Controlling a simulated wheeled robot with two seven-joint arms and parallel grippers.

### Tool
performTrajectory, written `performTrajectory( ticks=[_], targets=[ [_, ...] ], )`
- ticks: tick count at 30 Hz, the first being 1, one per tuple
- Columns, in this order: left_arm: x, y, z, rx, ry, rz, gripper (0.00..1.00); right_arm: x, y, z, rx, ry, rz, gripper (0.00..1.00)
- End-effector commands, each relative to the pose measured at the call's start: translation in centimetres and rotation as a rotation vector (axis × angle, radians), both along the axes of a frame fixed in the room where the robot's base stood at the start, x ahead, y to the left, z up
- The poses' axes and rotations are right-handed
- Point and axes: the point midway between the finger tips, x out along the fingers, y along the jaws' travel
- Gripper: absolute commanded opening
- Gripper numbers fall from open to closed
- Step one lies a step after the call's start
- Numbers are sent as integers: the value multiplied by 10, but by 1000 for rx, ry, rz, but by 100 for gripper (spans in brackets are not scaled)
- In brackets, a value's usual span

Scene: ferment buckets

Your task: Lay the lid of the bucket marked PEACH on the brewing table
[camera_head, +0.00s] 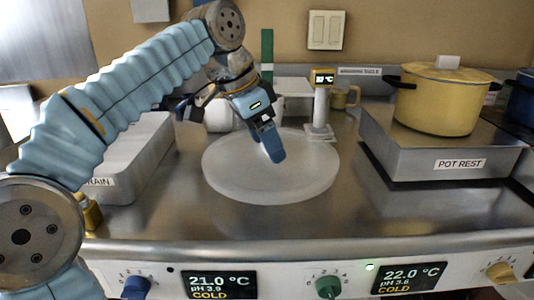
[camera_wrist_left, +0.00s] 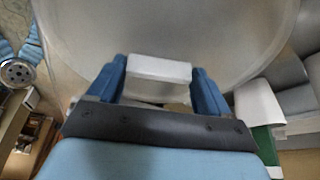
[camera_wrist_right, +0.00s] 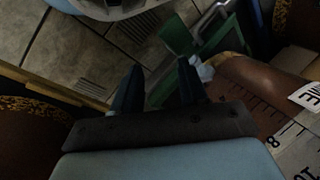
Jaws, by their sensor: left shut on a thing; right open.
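A round translucent white lid (camera_head: 228,178) is over the brewing table (camera_head: 400,207), roughly level; a gap beneath it cannot be made out. My left gripper (camera_head: 271,150) comes down on its middle. In the left wrist view, the fingers (camera_wrist_left: 160,88) are shut on the lid's white block handle (camera_wrist_left: 160,68), and the lid (camera_wrist_left: 90,30) spreads out around it. My right gripper (camera_wrist_right: 155,88) is open and empty, low down near brown buckets. No PEACH mark can be read in any view.
A yellow pot (camera_head: 440,108) stands on the POT REST (camera_head: 410,155) at right. A metal drain unit (camera_head: 128,165) is at left. A display stand (camera_head: 320,108) and a yellow mug (camera_head: 338,98) are behind the lid. A control panel (camera_head: 300,280) runs along the front.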

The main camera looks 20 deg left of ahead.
Motion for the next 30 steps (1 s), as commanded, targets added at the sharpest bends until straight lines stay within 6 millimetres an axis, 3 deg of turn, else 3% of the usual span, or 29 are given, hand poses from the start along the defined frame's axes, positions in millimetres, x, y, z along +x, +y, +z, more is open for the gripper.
performTrajectory(
  ticks=[6, 18, 19, 21, 23, 30],
  targets=[
    [3, 4, -33, 0, 1, 2, 38, 0, 0, -7, -1, 1, -1, 43],
    [3, 3, -39, 0, 0, 1, 38, 0, 0, -10, -1, 0, -1, 43],
    [3, 3, -40, 0, 0, 1, 81, 0, 0, -10, -1, 0, -1, 43],
    [3, 3, -39, 0, 0, 1, 91, 0, 0, -9, -1, 0, -1, 43],
    [3, 3, -39, 0, 0, 1, 100, 0, 0, -9, -1, 0, -1, 43],
    [3, 3, -37, 0, 0, 1, 100, 0, 0, -7, -1, 0, -1, 43]
  ],
)
